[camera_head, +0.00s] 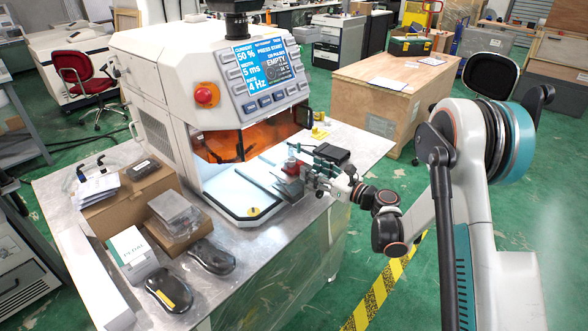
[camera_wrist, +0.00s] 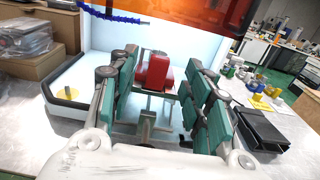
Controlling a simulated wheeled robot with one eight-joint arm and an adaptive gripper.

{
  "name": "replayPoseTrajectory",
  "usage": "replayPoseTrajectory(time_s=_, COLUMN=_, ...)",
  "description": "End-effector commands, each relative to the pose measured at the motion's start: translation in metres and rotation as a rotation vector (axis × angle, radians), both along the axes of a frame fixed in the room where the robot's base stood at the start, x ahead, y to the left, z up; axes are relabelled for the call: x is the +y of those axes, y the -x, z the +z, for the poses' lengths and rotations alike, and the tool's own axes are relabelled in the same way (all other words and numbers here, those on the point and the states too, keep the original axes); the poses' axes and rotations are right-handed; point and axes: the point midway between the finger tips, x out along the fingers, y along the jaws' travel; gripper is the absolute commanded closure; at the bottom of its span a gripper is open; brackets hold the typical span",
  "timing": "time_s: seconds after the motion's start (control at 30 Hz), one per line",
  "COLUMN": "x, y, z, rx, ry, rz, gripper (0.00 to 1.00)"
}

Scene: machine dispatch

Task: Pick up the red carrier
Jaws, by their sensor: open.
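The red carrier (camera_wrist: 154,72) is a small red block in front of the machine's white lower opening. In the wrist view it lies between the far ends of my gripper's two teal-padded fingers. My gripper (camera_wrist: 160,66) is open around it, with visible gaps on both sides, and does not appear to grip it. In the head view my gripper (camera_head: 303,170) reaches in from the right at the machine's front, and only a little of the red carrier (camera_head: 292,165) shows, partly hidden by the fingers.
The machine (camera_head: 180,75) has a lit screen reading "EMPTY" and an orange window above the opening. Cardboard boxes (camera_head: 130,195) and two black devices (camera_head: 210,257) occupy the metal table's left.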

Motion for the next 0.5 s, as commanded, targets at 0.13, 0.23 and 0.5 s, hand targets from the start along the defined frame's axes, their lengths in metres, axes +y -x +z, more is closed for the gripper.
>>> replayPoseTrajectory(time_s=0.13, x=0.013, y=-0.009, z=0.0, rx=0.0, ry=0.0, rz=0.001, gripper=0.55)
replayPoseTrajectory(time_s=0.23, x=0.025, y=-0.019, z=0.001, rx=0.0, ry=0.0, rz=0.003, gripper=0.55)
replayPoseTrajectory(time_s=0.5, x=0.041, y=-0.032, z=0.003, rx=-0.001, ry=0.001, rz=0.0, gripper=0.55)
